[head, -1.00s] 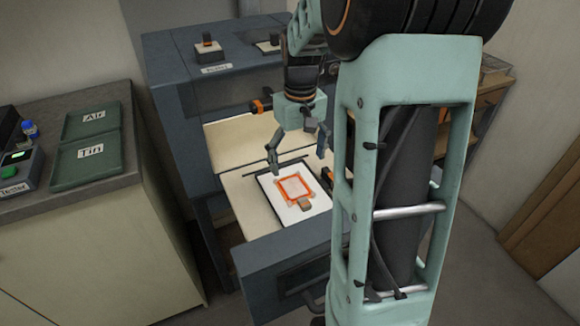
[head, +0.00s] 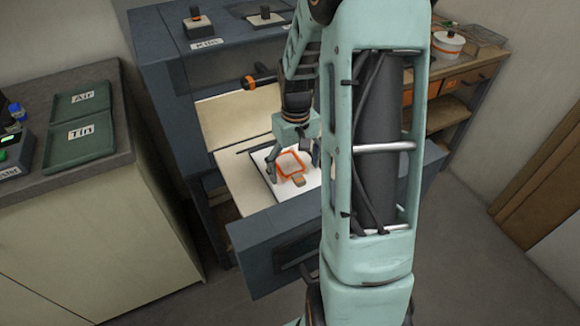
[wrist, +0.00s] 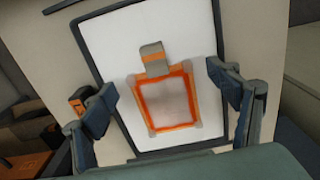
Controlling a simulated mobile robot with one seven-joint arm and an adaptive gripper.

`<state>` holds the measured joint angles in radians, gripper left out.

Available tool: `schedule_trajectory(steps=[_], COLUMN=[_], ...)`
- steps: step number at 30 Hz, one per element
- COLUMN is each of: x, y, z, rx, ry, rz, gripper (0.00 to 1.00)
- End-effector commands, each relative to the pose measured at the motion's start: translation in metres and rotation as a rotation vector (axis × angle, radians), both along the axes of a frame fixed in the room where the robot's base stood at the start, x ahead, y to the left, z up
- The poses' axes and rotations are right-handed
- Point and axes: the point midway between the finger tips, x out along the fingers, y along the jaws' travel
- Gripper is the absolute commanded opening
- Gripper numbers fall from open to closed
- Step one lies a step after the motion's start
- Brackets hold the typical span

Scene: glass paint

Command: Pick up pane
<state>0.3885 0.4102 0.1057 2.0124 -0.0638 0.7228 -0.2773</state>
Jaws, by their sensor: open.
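The pane (wrist: 167,101) is a small clear square with an orange border and a grey tab with an orange stripe (wrist: 154,60) on one edge. It lies flat on a white sheet with a dark frame (wrist: 105,50), inside the open drawer. The pane also shows in the head view (head: 290,164). My gripper (wrist: 171,97) is open, its two fingers standing apart on either side of the pane, over the white sheet. In the head view my gripper (head: 290,165) is low over the drawer. I cannot tell its exact height above the pane.
The drawer front (head: 283,254) stands out from the blue-grey kiln cabinet (head: 170,75). At left, a counter holds green trays labelled Air (head: 83,97) and Tin (head: 80,140). A wooden bench (head: 450,85) stands at the right, behind my arm.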

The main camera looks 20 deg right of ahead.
Motion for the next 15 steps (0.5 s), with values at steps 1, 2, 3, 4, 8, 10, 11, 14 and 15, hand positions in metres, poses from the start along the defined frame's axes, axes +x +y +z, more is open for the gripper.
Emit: schedule_trajectory(steps=[1,2,3,4,8,10,11,14,15], x=[0.0002,0.0003,0.0003,0.0003,0.0003,0.0003,0.0003,0.0002,0.0003], y=[0.0001,0.0,0.0,0.0,0.0001,0.0001,0.0001,0.0001,0.0], z=[-0.0008,-0.0008,-0.0007,-0.0006,-0.0004,-0.0004,-0.0003,-0.0003,-0.0002], rx=[0.0,0.0,0.0,0.0,0.0,0.0,0.0,0.0,0.0], ry=[-0.001,-0.001,-0.001,-0.001,-0.001,-0.001,-0.001,-0.001,-0.001], rz=[0.0,0.0,0.0,0.0,0.0,0.0,0.0,0.0,0.0], gripper=[0.81,0.81,0.81,0.81,0.75,0.67,0.64,0.53,0.48])
